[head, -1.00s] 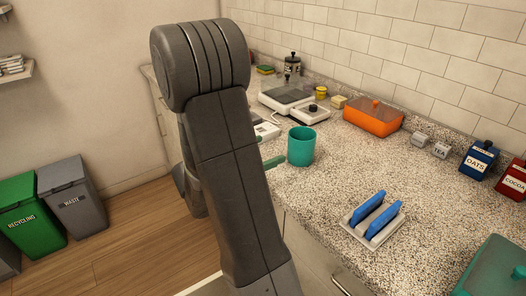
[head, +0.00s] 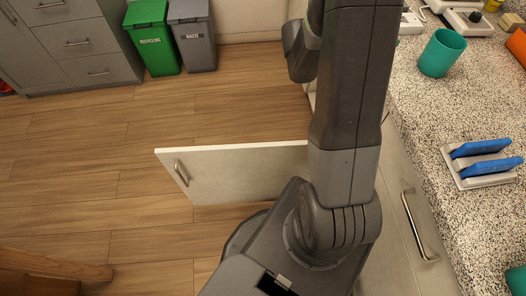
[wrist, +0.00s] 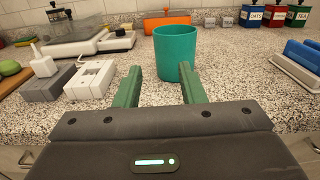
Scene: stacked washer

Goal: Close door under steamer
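A pale cabinet door (head: 235,176) stands wide open in the head view, jutting left from the counter front over the wood floor. Its bar handle (head: 181,173) is near the free left end. My arm hides the hinge side and the cabinet opening. My gripper (wrist: 160,76) shows in the wrist view with its two green fingers apart and nothing held between them. It is at the counter edge, facing the countertop, away from the door. The head view does not show the fingers. I cannot tell which appliance is the steamer.
A teal cup (wrist: 176,52) stands just beyond my fingers on the speckled counter (head: 430,110). A white rack (head: 483,177) with blue pieces is at right. Green (head: 151,40) and grey (head: 193,38) bins stand at the back. Floor left of the door is clear.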

